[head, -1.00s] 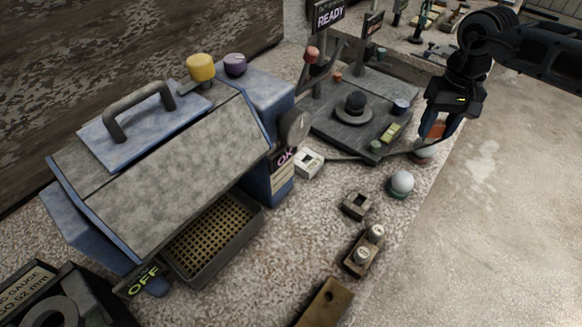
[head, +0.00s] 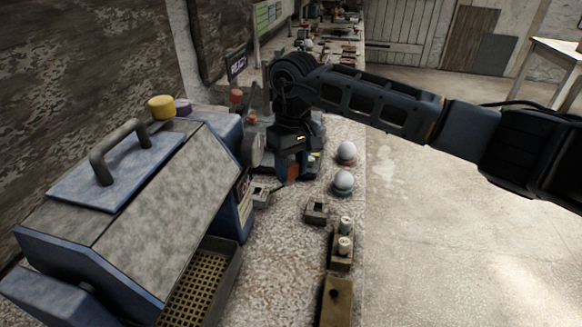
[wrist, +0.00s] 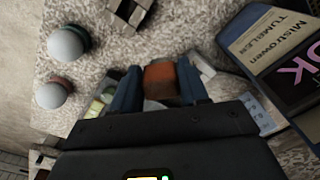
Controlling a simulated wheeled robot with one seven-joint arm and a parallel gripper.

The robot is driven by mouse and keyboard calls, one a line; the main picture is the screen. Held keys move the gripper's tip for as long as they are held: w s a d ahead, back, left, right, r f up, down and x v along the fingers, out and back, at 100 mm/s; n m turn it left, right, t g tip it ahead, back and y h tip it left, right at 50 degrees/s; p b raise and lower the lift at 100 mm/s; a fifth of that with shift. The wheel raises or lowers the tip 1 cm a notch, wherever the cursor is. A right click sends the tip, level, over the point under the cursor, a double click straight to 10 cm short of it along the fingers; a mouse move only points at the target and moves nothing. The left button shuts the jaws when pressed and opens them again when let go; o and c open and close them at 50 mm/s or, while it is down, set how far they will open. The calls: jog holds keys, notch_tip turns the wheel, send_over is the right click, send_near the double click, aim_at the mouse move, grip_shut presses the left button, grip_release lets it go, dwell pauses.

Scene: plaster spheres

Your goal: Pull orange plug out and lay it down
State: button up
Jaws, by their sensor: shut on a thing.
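The orange plug (wrist: 160,82) is between my two gripper fingers in the wrist view, one finger on each side. In the head view my gripper (head: 292,170) points down, right of the blue machine, with a bit of the orange plug (head: 293,172) showing. A thin dark cable runs near the plug to a small white box (head: 261,195) beside the machine's labelled panel. I cannot tell whether the plug touches the bench. The plug's lower end is hidden.
Two pale spheres, one on a reddish ring (head: 346,152) and one on a green ring (head: 343,182), stand right of my gripper. A dark block (head: 316,211) and a holder with two small cylinders (head: 343,240) stand nearer. The speckled bench (head: 285,245) is bare between them and the machine.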

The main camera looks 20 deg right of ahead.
aim_at(292, 179)
jog(key=shift+f, duration=0.1)
jog(key=shift+d+f+b, duration=0.1)
jog(key=shift+f+b, duration=2.35)
jog(key=shift+f, duration=0.25)
jog(key=shift+b, duration=0.5)
jog(key=shift+f+b, duration=0.65)
jog(key=shift+f, duration=0.1)
jog(key=o, duration=1.3)
jog(key=shift+c, duration=0.2)
jog(key=shift+r, duration=0.1)
jog(key=shift+r+p, duration=0.75)
jog(key=shift+r, duration=1.2)
